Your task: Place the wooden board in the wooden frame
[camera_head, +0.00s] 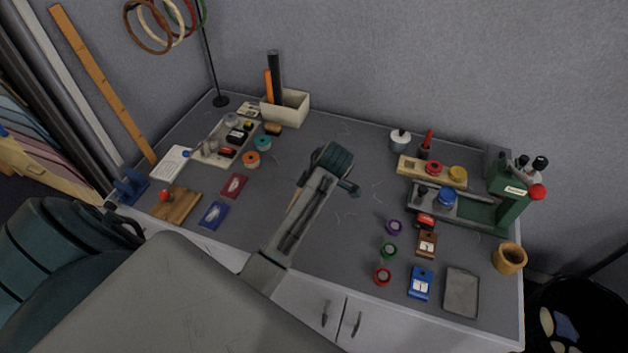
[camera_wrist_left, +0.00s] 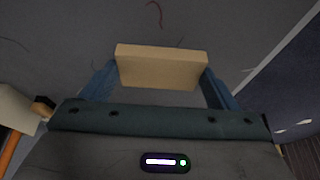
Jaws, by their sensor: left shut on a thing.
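A pale wooden board (camera_wrist_left: 160,68) is held between the two blue fingers of my left gripper (camera_wrist_left: 158,80) in the left wrist view. The fingers press on its two short ends, and grey tabletop shows behind it. In the head view my left arm reaches up over the middle of the table, and its links hide the fingers and most or all of the board. A thin tan sliver shows beside the arm, too little to identify. I cannot pick out a wooden frame with certainty. My right gripper is not in view.
Left on the grey table (camera_head: 365,135) are a wooden block with a red knob (camera_head: 180,205), red and blue boxes, and tape rolls. A pale bin (camera_head: 289,112) stands at the back. Right are a green machine (camera_head: 508,200), small rings and a grey tray (camera_head: 461,292).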

